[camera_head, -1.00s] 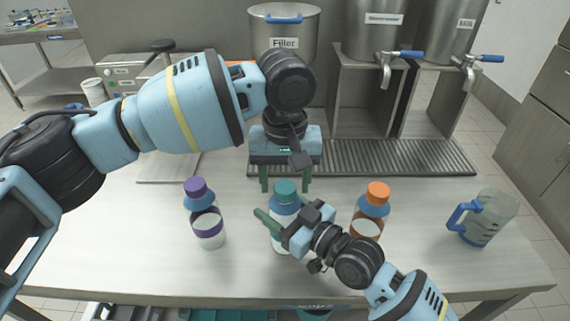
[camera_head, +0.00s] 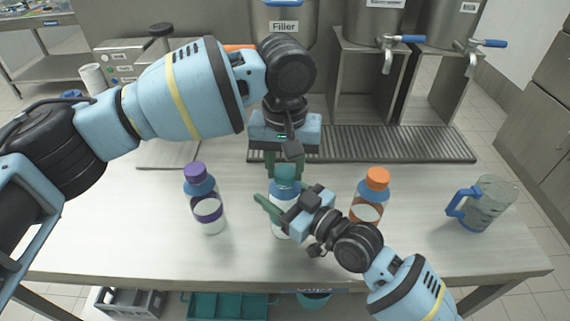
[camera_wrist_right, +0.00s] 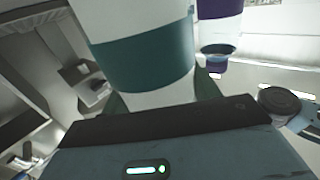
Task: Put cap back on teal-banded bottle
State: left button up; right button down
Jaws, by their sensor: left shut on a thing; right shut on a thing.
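The teal-banded bottle (camera_head: 283,192) stands upright in the middle of the table in the head view. Its teal cap (camera_head: 286,175) is on top of the bottle's mouth. Whether it is fully seated I cannot tell. My left gripper (camera_head: 285,165) points down from above and is shut on the teal cap. My right gripper (camera_head: 272,208) comes from the lower right and is shut on the bottle's body, hiding part of it. In the right wrist view the bottle's teal band (camera_wrist_right: 145,58) sits between the fingers.
A purple-capped bottle (camera_head: 208,211) stands to the left and an orange-capped bottle (camera_head: 367,213) to the right, close to my right gripper. A blue-handled clear jug (camera_head: 486,205) is further right. The ribbed drip tray (camera_head: 400,147) and filler tank (camera_head: 283,38) are behind.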

pick_arm(q)
jog(key=m, duration=1)
jog(key=shift+m, duration=0.4)
jog(key=m, duration=0.4)
jog(key=shift+m, duration=0.3)
jog(key=m, duration=0.5)
jog(key=shift+f, duration=0.1)
jog(key=o, duration=1.1)
jog(key=shift+o, duration=0.2)
notch_tip(320, 180, up, 12)
